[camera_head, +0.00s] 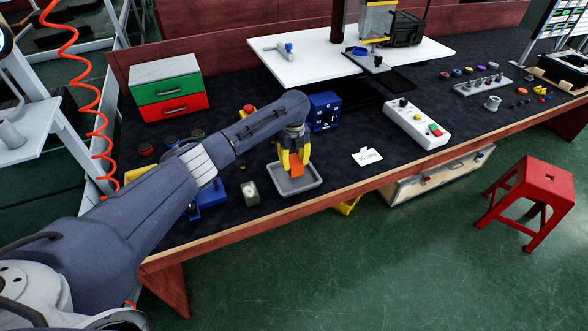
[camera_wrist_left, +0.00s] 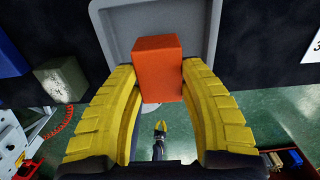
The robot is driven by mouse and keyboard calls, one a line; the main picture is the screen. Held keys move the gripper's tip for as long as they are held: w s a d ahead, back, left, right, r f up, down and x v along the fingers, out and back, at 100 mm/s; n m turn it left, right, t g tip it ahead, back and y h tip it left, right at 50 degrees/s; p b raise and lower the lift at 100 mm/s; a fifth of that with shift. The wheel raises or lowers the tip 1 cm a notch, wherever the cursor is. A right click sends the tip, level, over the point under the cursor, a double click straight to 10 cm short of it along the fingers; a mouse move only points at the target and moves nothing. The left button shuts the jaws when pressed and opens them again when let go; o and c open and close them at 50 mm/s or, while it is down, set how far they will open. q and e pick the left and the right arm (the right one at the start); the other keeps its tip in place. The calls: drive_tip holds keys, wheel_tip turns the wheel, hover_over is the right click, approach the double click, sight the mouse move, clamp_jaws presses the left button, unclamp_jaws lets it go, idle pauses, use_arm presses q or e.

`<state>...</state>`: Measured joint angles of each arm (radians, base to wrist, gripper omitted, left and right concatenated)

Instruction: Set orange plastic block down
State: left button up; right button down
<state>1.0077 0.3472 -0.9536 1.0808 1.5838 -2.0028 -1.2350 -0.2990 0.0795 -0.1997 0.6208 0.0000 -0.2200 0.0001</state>
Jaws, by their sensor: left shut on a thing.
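My left gripper (camera_head: 294,160) has yellow fingers and is shut on the orange plastic block (camera_head: 297,169). The block is over the grey tray (camera_head: 283,188) near the table's front edge. In the left wrist view the block (camera_wrist_left: 158,65) sits between the fingertips of my left gripper (camera_wrist_left: 158,82), with the grey tray (camera_wrist_left: 112,28) beneath and behind it. I cannot tell whether the block touches the tray floor. My right gripper is not in view.
A small pale box (camera_head: 250,192) and a blue object (camera_head: 209,196) stand left of the tray. A blue box (camera_head: 324,110) is behind it. A white label card (camera_head: 367,157) and a white button box (camera_head: 417,124) lie to the right. Dark mat between tray and card is clear.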

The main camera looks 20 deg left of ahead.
sight(294, 161)
use_arm(q)
drive_tip(key=shift+f, duration=1.95)
drive_tip(key=o, duration=1.2)
drive_tip(key=shift+f, duration=0.1)
drive_tip(key=shift+c, duration=0.2)
wheel_tip(294, 161, up, 12)
drive_tip(key=shift+r, duration=0.15)
